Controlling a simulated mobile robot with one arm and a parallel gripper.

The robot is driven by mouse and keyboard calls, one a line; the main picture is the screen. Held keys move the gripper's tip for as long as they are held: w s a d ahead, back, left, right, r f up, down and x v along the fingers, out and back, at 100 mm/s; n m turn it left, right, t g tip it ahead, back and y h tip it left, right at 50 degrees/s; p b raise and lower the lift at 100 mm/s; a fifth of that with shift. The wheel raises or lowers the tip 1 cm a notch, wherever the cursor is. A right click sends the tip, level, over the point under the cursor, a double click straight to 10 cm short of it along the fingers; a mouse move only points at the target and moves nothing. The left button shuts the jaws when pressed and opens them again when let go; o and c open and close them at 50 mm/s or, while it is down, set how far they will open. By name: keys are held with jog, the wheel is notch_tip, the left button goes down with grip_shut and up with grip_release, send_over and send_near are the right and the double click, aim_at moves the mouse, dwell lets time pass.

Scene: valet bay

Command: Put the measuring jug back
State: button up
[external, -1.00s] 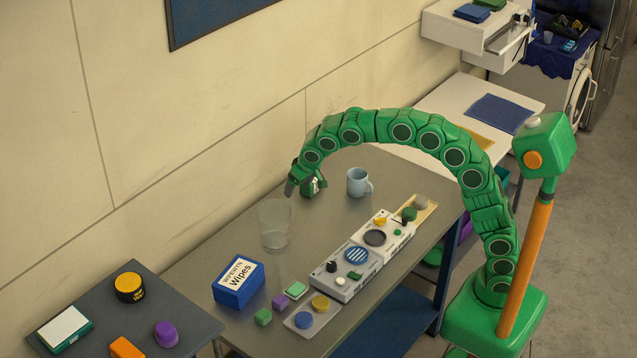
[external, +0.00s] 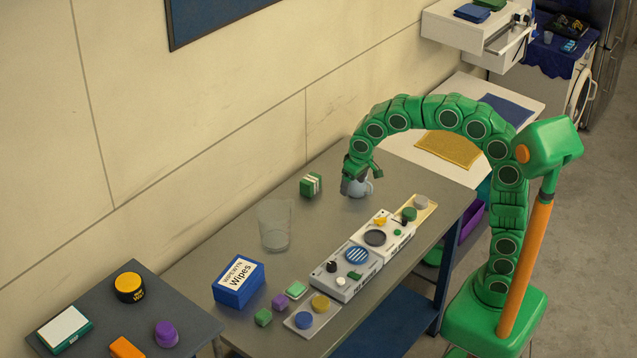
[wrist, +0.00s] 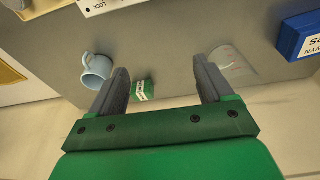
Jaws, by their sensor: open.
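The clear measuring jug (external: 274,226) stands upright on the grey table, left of the middle. In the wrist view the jug (wrist: 236,66) shows beyond the right finger, partly covered by it. My gripper (external: 347,185) is open and empty in the wrist view (wrist: 162,82), with neither finger around the jug. In the external view it overlaps the light blue mug (external: 362,188) and hides part of it. In the wrist view the mug (wrist: 97,72) lies outside the left finger, and a small green-and-white box (wrist: 143,91) shows between the fingers.
The green-and-white box (external: 311,185) stands behind the jug, near the wall. A blue wipes box (external: 238,282) stands in front of the jug. White control panels (external: 345,275) and small coloured blocks line the table's front. A smaller dark table (external: 120,320) is at front left.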

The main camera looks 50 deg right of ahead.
jog(key=s+d+f+g, duration=0.1)
jog(key=s+d, duration=0.2)
jog(key=s, duration=0.9)
jog(key=s+d+f+g, duration=0.1)
jog(key=s+d, duration=0.3)
jog(key=s, duration=0.8)
jog(key=s+d+f+g, duration=0.2)
jog(key=s+d, duration=0.1)
jog(key=s, duration=0.9)
jog(key=shift+s+d+f, duration=0.15)
jog(key=shift+s+d, duration=0.1)
jog(key=shift+d, duration=0.15)
